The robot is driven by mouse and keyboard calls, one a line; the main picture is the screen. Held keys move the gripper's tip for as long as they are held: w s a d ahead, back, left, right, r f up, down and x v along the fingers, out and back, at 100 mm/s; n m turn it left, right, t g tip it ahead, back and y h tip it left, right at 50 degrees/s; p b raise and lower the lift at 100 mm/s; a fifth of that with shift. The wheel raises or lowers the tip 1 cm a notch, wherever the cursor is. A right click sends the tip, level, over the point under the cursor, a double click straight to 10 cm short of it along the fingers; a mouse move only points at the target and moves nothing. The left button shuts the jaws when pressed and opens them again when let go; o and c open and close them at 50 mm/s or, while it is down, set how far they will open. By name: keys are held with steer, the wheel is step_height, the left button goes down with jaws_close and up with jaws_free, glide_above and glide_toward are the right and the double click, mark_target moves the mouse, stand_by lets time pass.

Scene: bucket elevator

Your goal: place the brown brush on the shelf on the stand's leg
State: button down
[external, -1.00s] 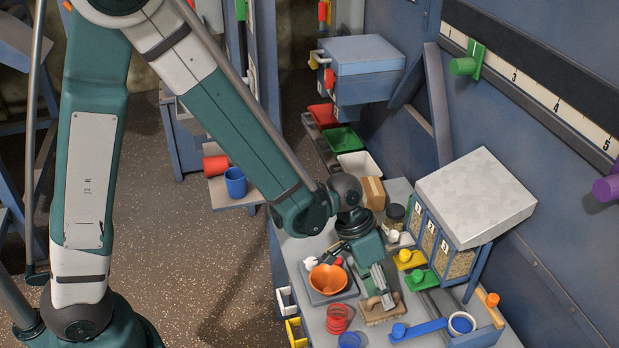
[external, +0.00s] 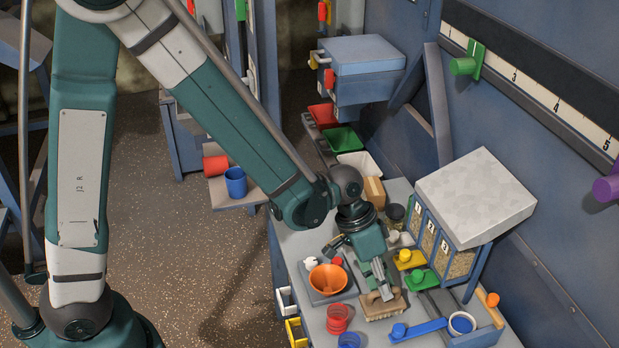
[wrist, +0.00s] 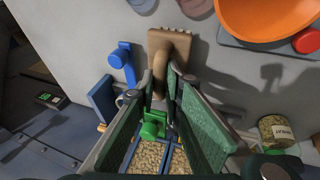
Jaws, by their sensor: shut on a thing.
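The brown brush (external: 386,308) is at the front of the grey workbench (external: 310,318), with its bristles toward the bench top. My gripper (external: 380,288) is above it, with its fingers shut on the brush's handle. In the wrist view the brush (wrist: 168,42) extends beyond the fingertips of my gripper (wrist: 164,85). I cannot tell for sure whether the bristles touch the bench. A small low shelf (external: 212,192) stands out left of the bench and carries a red cup and a blue cup; I cannot tell whether it is on the stand's leg.
Grain bins (external: 440,250) under a grey-topped box (external: 476,196) stand behind. Open floor lies between bench and shelf.

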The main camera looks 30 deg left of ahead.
step_height(320, 180, up, 16)
steer(key=p, duration=0.2)
stand_by(0.4)
steer(key=shift+a, duration=0.1)
stand_by(0.9)
steer(key=w+a+n, duration=0.1)
steer(key=w+a, duration=0.3)
steer(key=a, duration=0.4)
steer(key=w+a+n+t+p, duration=0.1)
steer(key=w+a, duration=0.3)
steer(key=a, duration=0.3)
steer(key=w+a+n, duration=0.1)
steer(key=w+a, duration=0.4)
steer(key=a, duration=0.3)
steer(key=w+a+r+n+t+y+p, duration=0.1)
steer(key=w+a+n, duration=0.15)
steer(key=a, duration=1.55)
steer(key=w+a+r+n+t+p, duration=0.15)
steer(key=w+a, duration=0.25)
steer(key=a, duration=1.3)
steer(key=w+a+f+n+t+y+b, duration=0.1)
steer(key=w+a+n+y+b, duration=0.3)
steer(key=w+a+n, duration=0.7)
steer(key=shift+a+f+b, duration=0.45)
steer(key=shift+f+b, duration=0.2)
steer(key=shift+b, duration=0.45)
